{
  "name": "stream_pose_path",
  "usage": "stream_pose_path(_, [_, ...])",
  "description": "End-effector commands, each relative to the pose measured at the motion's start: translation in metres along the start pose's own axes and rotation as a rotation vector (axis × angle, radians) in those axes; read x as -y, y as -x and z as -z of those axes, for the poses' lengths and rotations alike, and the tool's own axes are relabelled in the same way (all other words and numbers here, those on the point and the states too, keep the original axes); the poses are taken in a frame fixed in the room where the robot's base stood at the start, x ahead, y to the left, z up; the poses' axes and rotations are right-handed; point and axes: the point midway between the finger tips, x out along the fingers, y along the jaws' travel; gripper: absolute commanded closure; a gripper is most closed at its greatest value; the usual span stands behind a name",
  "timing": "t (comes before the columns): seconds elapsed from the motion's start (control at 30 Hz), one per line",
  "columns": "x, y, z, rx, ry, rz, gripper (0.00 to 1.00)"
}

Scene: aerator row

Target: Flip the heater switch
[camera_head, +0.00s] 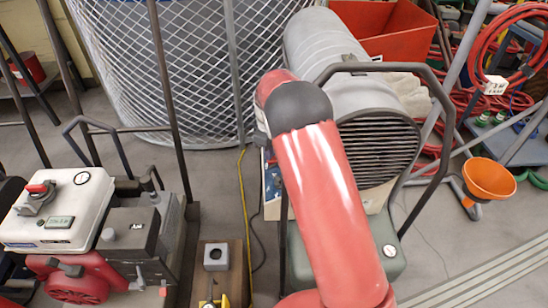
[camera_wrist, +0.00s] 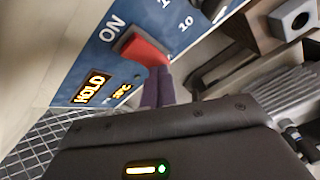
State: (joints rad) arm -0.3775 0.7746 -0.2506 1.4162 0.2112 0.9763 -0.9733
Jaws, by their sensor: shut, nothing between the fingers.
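The heater (camera_head: 330,55) is a grey cylinder with a dark grille (camera_head: 378,150), standing in the middle of the head view. Part of its blue control panel (camera_head: 271,178) shows beside my red arm, which hides the rest. In the wrist view the blue panel (camera_wrist: 100,68) carries a red switch (camera_wrist: 142,47), the word ON, and a lit HOLD display (camera_wrist: 92,88). My gripper (camera_wrist: 160,76) is shut and empty, its fingertips at the lower edge of the red switch. I cannot tell whether they touch it. My gripper is hidden in the head view.
A dark tubular frame (camera_head: 432,88) curves around the heater. A generator-like machine (camera_head: 65,210) stands on the left, and a wire mesh (camera_head: 165,60) behind. An orange funnel (camera_head: 489,178) and red hoses are on the right. A yellow cable (camera_head: 242,195) runs along the floor.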

Motion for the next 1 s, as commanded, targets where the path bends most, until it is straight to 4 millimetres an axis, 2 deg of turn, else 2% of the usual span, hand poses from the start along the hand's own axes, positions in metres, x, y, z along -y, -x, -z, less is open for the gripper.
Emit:
stream_pose_path(0.17, [0.000,-0.005,-0.001,0.001,-0.001,0.000,1.00])
stream_pose_path(0.33, [0.000,-0.001,-0.001,0.002,-0.001,0.000,1.00])
stream_pose_path(1.0, [0.000,0.050,0.000,-0.001,0.000,-0.001,1.00])
